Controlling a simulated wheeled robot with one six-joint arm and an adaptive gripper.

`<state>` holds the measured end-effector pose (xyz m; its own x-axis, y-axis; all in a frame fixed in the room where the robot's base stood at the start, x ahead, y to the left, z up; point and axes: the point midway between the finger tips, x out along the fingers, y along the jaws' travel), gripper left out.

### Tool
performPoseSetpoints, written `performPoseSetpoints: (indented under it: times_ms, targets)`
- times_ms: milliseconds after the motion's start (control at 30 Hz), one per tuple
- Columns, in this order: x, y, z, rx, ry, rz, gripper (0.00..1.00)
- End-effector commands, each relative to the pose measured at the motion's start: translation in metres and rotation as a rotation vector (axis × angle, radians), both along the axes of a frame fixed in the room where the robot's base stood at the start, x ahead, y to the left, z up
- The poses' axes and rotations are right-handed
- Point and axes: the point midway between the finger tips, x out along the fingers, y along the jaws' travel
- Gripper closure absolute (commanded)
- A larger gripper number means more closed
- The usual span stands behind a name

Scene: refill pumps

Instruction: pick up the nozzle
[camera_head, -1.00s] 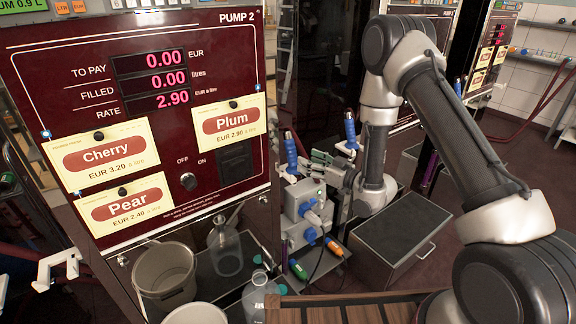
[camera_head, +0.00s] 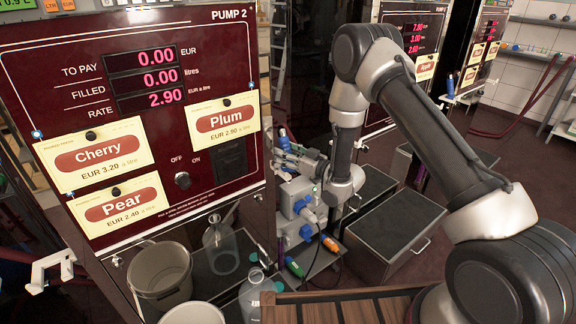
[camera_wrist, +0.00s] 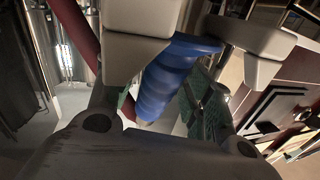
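The nozzle (camera_head: 283,141) has a ribbed blue grip and stands at the right side of Pump 2, its lower part hidden by my gripper. In the wrist view its blue grip (camera_wrist: 172,82) runs tilted between my two fingers. My gripper (camera_head: 284,157) is at the nozzle, pointing left in the head view. In the wrist view my gripper (camera_wrist: 195,45) has its fingers apart, one on each side of the grip, with green inner pads. The grip looks close to the right pad; I cannot tell whether they touch.
Pump 2's dark red panel (camera_head: 60,60) stands left of my gripper. A grey box with blue connectors (camera_head: 297,200) is just below it. A bucket (camera_head: 160,272) and a glass jug (camera_head: 221,245) stand below the panel. A dark grey case (camera_head: 395,235) is on the right.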

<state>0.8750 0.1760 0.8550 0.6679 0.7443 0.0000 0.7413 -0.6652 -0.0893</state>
Motion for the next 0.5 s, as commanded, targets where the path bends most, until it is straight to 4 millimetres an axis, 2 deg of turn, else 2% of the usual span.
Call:
performPoseSetpoints:
  times_ms: [33, 200, 233, 500]
  targets:
    - [0.0, -0.0001, 0.0001, 0.0, 0.0, 0.0, 0.64]
    - [-0.0001, -0.0002, 0.0001, 0.0, 0.0, 0.0, 0.95]
    - [-0.0001, -0.0002, 0.0001, 0.0, 0.0, 0.0, 0.98]
    - [0.0002, -0.0001, 0.0023, 0.001, -0.002, 0.0, 0.98]
